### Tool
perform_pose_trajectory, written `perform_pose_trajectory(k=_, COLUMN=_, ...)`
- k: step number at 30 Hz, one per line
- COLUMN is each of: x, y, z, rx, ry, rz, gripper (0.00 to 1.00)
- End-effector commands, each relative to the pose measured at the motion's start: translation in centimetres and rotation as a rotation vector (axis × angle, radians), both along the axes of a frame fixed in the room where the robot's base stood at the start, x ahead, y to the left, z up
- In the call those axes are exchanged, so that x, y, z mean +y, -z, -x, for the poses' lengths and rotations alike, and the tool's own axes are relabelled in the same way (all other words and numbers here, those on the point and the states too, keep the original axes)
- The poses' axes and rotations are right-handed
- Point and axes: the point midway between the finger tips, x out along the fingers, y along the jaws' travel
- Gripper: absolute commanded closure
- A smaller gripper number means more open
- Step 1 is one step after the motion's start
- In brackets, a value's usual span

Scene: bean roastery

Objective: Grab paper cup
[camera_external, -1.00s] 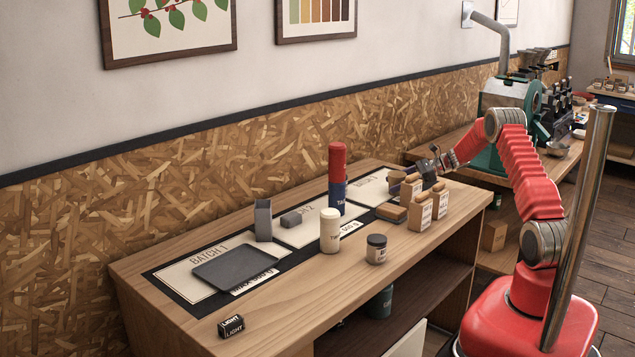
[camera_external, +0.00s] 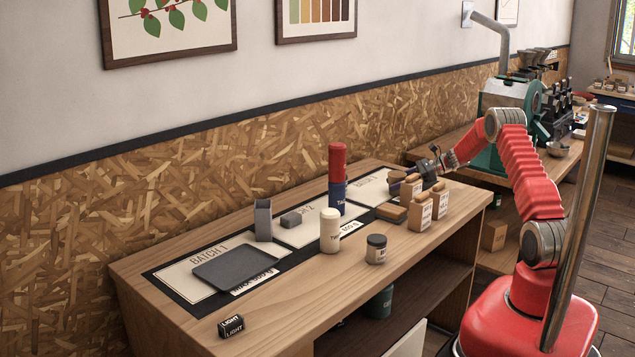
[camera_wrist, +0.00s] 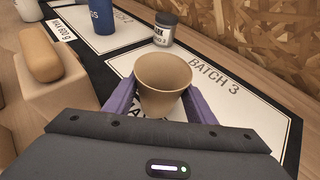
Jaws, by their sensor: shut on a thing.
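The tan paper cup (camera_wrist: 163,84) stands upright with its open mouth up, in the middle of the wrist view. My gripper (camera_wrist: 163,102) has its two purple fingers on either side of the cup, shut on it. The cup is over the white Batch 3 panel (camera_wrist: 228,88); its base is hidden, so I cannot tell whether it touches the surface. In the external view my gripper (camera_external: 420,173) is low over the far right part of the table, behind the tan bags, and its fingertips are largely hidden.
Tan bags (camera_external: 420,213) with wooden tops stand close in front of my gripper.

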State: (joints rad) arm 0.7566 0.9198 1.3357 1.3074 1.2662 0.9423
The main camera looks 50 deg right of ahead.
Motion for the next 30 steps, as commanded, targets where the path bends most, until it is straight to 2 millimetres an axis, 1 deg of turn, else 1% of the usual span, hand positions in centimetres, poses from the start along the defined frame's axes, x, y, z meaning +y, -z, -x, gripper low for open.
perform_pose_trajectory(k=5, x=0.0, y=-0.2, z=0.0, rx=0.000, ry=0.000, rz=0.000, gripper=0.70)
perform_pose_trajectory(k=8, x=0.0, y=-0.9, z=0.0, rx=-0.001, ry=0.000, rz=0.001, gripper=0.70)
perform_pose_trajectory(k=14, x=0.0, y=-3.7, z=0.0, rx=-0.002, ry=-0.001, rz=0.004, gripper=0.70)
perform_pose_trajectory(k=21, x=0.0, y=-7.9, z=0.0, rx=-0.002, ry=-0.001, rz=0.002, gripper=0.70)
perform_pose_trajectory(k=25, x=0.0, y=-9.4, z=0.0, rx=0.000, ry=-0.001, rz=0.002, gripper=0.70)
perform_pose_trajectory(k=30, x=0.0, y=-10.0, z=0.0, rx=0.002, ry=-0.001, rz=0.000, gripper=0.70)
